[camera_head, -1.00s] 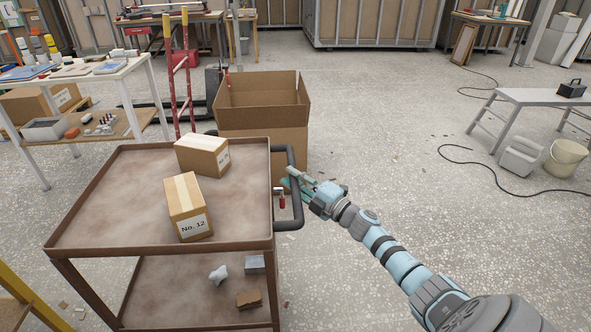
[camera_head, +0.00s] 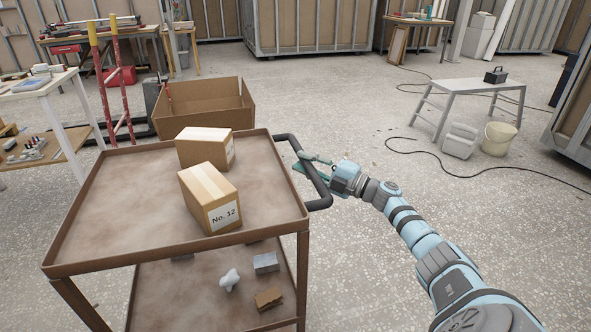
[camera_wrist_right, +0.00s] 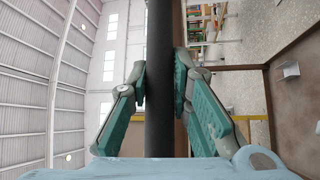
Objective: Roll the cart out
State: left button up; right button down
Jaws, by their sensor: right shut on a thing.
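The cart (camera_head: 115,215) is a rusty brown, two-shelf trolley with raised rims, at the left and centre of the head view. Its dark handle bar (camera_head: 318,185) sticks out from the right side. My right gripper (camera_head: 313,165) is shut on this handle. In the right wrist view the two green-padded fingers (camera_wrist_right: 160,90) close on either side of the dark bar (camera_wrist_right: 159,125). Two cardboard boxes ride on the top shelf, one labelled No. 12 (camera_head: 210,195) and another (camera_head: 205,147) behind it. My left gripper is not in view.
An open cardboard box (camera_head: 205,105) stands on the floor just behind the cart. A red and yellow post frame (camera_head: 112,85) and a worktable (camera_head: 55,85) stand at left. A grey bench (camera_head: 465,87), a bucket (camera_head: 498,138) and a cable lie right. Floor between is clear.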

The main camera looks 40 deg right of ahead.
jog(key=shift+d, duration=0.15)
jog(key=c, duration=1.4)
grip_release()
jog(key=shift+s, duration=0.1)
jog(key=shift+c, duration=0.2)
jog(key=v, duration=1.2)
jog(key=shift+d+f, duration=0.1)
